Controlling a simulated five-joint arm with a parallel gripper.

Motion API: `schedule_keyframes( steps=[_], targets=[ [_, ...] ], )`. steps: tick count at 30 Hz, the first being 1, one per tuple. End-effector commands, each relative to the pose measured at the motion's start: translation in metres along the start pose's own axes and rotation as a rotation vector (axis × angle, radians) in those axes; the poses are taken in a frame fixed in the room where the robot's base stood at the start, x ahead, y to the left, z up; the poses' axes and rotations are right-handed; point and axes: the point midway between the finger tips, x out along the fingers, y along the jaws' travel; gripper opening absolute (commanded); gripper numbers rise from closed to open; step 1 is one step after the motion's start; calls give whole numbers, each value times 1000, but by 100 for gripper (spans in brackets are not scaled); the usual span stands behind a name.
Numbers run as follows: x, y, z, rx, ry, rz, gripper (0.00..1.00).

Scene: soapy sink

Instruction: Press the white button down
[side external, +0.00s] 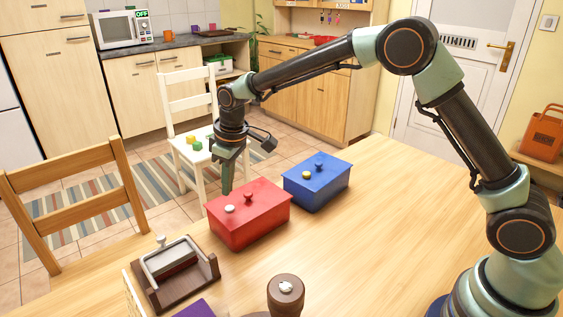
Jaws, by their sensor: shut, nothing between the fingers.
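A white button (230,209) sits on the left part of the top of a red box (250,229), near a small red knob (248,197). The box stands on the wooden table near its far edge. My gripper (227,192) is shut and empty, pointing down. Its tips appear just above the white button, with a small gap in the picture. I cannot tell the exact depth between them.
A blue box (317,188) with a yellowish button (307,175) stands right of the red box. A brown wooden holder (182,288) and a round brown item (286,291) with a pale top are nearer. The table's right middle is clear.

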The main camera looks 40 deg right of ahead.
Motion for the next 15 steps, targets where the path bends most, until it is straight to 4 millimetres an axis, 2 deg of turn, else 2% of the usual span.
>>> schedule_keyframes(
  steps=[9, 15],
  targets=[
    [-23, 1, -5, 0, 3, 1, 0],
    [-32, 2, -6, 0, 1, 0, 0]
  ],
)
